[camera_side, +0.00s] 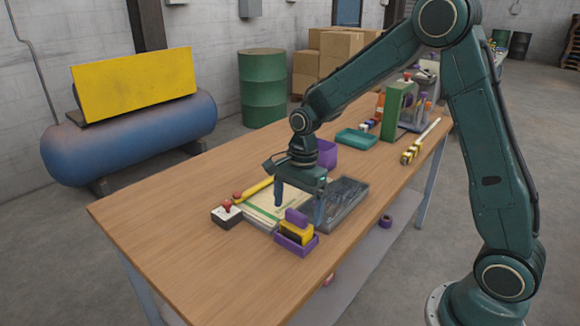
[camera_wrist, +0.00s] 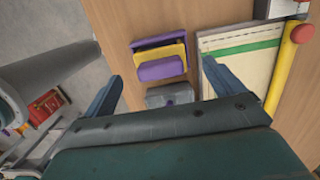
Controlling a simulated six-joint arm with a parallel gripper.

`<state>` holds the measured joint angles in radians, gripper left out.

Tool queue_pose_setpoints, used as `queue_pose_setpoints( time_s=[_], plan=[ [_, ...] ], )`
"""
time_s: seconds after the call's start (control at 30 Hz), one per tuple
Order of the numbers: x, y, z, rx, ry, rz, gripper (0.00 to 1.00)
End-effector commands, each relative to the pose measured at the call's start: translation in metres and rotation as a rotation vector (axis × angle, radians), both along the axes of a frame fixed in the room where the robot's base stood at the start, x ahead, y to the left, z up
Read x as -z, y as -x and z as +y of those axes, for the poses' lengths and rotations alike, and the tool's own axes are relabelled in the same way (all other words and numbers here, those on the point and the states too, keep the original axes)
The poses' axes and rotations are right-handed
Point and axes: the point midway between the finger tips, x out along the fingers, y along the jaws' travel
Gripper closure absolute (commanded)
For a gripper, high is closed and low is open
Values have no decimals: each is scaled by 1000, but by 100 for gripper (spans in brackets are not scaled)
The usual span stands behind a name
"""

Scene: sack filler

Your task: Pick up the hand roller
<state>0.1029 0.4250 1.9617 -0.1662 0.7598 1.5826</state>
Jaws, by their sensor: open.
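I cannot identify the hand roller for certain. A dark tray (camera_side: 357,190) lies beneath and to the right of my gripper (camera_side: 299,207), and its contents are too dark to make out. The sack also shows in the wrist view (camera_wrist: 240,58).
A purple holder (camera_side: 296,246) with a yellow block (camera_side: 297,234) stands close in front of my gripper. A red-knobbed box (camera_side: 227,216) and a yellow rod (camera_side: 258,187) lie to the left. A purple bin (camera_side: 327,153) stands behind. The table's near left (camera_side: 180,240) is clear.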

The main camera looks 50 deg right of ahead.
Motion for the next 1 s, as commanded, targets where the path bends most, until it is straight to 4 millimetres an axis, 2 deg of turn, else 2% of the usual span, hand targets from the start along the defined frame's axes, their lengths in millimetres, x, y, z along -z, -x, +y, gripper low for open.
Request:
queue_pose_setpoints(
  time_s=[0.5,1.0],
  plan=[
    [48,0,5,-1,1,3,6],
    [50,0,5,-1,1,1,6]
  ],
)
